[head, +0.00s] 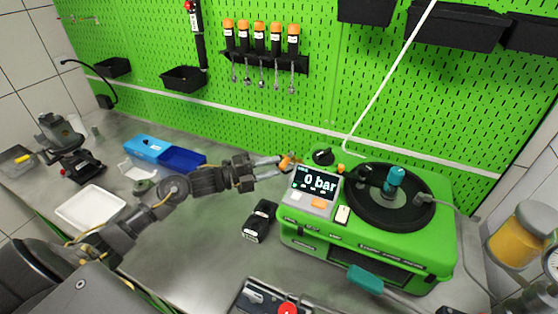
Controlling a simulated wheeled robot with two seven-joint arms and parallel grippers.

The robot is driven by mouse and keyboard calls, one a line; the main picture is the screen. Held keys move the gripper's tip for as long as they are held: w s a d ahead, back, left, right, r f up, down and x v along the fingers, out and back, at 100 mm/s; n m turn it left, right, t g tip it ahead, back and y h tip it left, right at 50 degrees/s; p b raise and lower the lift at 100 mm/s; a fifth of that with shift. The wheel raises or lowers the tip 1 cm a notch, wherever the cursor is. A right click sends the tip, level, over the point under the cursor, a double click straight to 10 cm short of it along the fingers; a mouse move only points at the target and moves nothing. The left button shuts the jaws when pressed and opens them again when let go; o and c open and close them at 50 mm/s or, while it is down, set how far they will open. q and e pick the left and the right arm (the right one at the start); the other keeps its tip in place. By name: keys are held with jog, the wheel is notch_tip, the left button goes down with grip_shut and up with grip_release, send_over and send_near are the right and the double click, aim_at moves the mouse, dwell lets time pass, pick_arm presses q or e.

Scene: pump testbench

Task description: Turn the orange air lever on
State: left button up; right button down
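The green pump testbench (300,237) stands on the steel worktop, and its display (316,182) reads "0 bar". A small orange lever (287,161) shows at the bench's back left corner, left of the display. My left gripper (281,168) reaches in from the left with its two fingers spread and their tips at the orange lever. The lever is partly hidden by the fingertips, and I cannot tell whether they touch it. My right gripper is not in view.
A black knob (323,156) and another small orange part (341,168) sit close to the lever. A black device (260,222) lies left of the bench. Blue bins (183,159) and a white tray (91,207) are farther left. A green pegboard (225,110) rises behind.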

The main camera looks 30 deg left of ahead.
aim_at(287, 160)
pick_arm(q)
jog(key=shift+p+x, duration=0.3)
jog(key=shift+x, duration=1.05)
jog(key=shift+c, duration=0.3)
grip_shut()
